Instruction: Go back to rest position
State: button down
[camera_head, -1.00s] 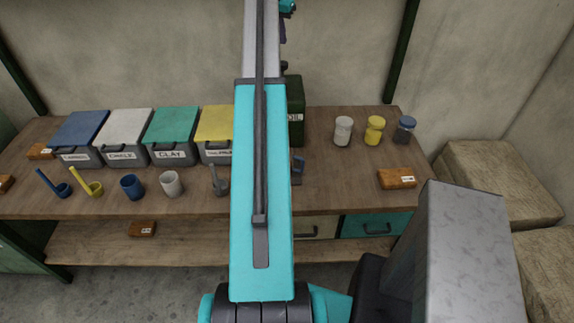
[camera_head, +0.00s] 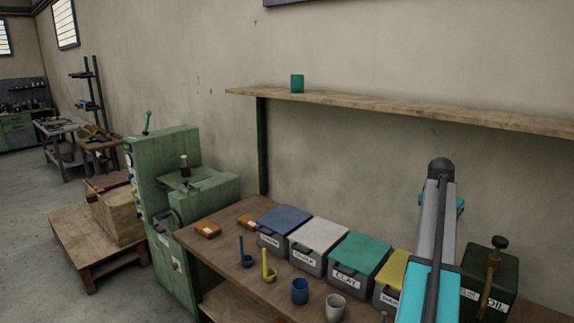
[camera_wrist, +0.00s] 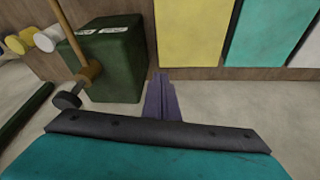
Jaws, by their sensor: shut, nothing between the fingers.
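My gripper (camera_wrist: 162,82) shows in the wrist view as two dark purple fingers, closed together with nothing between them. Beyond them are the dark green oil can (camera_wrist: 110,66) on the left and the yellow-lidded bin (camera_wrist: 190,32) above. In the head view my turquoise and grey arm (camera_head: 433,245) rises at the right, in front of the bench and beside the oil can (camera_head: 490,280). The gripper itself cannot be made out in the head view.
The wooden bench (camera_head: 222,232) carries several lidded bins, including the blue one (camera_head: 283,219), plus small cups and ladles. A wall shelf (camera_head: 400,108) with a green cup (camera_head: 297,83) hangs above.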

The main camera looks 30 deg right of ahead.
jog(key=w+a+f+n+y, duration=0.1)
jog(key=w+a+f+n, duration=0.2)
jog(key=w+a+f, duration=0.6)
jog(key=w+a+f+n+t, duration=0.1)
jog(key=w+a+f+n, duration=0.3)
jog(key=a, duration=0.8)
jog(key=w+a+f+n+y, duration=0.1)
jog(key=w+a+f, duration=0.4)
jog(key=a+f, duration=0.45)
jog(key=s+a+f+n+y, duration=0.1)
jog(key=s+a+f+n, duration=0.3)
jog(key=a, duration=0.9)
jog(key=s+a+f+n+g, duration=0.15)
jog(key=a+f, duration=0.45)
jog(key=a, duration=0.7)
jog(key=s+a+f+n+y, duration=0.1)
jog(key=s+a+f+n, duration=0.35)
jog(key=a, duration=0.85)
jog(key=s+f+m+g+b, duration=0.1)
jog(key=s+f+g+b, duration=0.4)
jog(key=s+f, duration=1.9)
notch_tip(320, 180, down, 4)
jog(key=b, duration=0.4)
jog(key=shift+s+m, duration=0.15)
jog(key=shift+m, duration=0.15)
jog(key=shift+d+g, duration=0.1)
jog(key=shift+g, duration=0.15)
